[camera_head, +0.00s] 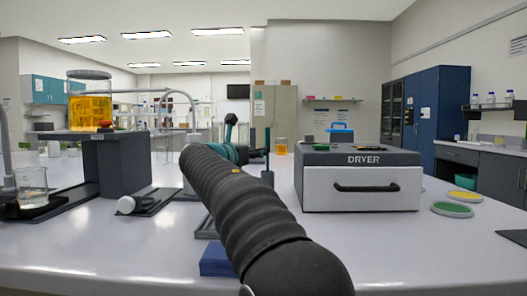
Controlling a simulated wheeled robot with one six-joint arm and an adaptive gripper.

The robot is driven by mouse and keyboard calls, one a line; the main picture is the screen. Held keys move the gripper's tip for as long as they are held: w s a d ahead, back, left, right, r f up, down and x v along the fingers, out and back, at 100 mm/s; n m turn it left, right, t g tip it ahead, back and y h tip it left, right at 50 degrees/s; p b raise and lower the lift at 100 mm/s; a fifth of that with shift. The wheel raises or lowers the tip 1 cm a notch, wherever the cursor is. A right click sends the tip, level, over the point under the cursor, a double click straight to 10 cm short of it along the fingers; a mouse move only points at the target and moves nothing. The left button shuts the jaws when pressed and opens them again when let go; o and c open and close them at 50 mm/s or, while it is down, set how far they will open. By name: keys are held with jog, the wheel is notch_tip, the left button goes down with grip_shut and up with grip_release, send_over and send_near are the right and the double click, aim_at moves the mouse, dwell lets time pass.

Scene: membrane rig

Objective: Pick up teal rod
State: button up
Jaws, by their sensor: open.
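A thin dark teal upright rod (267,150) stands just right of my arm's far end, near the middle of the bench. Its lower end meets a small dark block. I take it for the teal rod, but it is small and I cannot be sure. A second dark teal upright piece with a black knob (231,119) rises behind my arm; what it belongs to is unclear. My black ribbed arm reaches from the bottom toward the middle and covers much of this area.
A white dryer (322,188) with a dark top stands right of my arm. A blue block (217,260) lies at the front. A dark stand (121,163) bearing a jar of amber liquid (91,108) and a beaker (32,186) are at left. Green and yellow discs lie at right.

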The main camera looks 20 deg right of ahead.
aim_at(268, 160)
jog(key=shift+x, duration=3.25)
jog(key=shift+s, duration=0.1)
grip_shut()
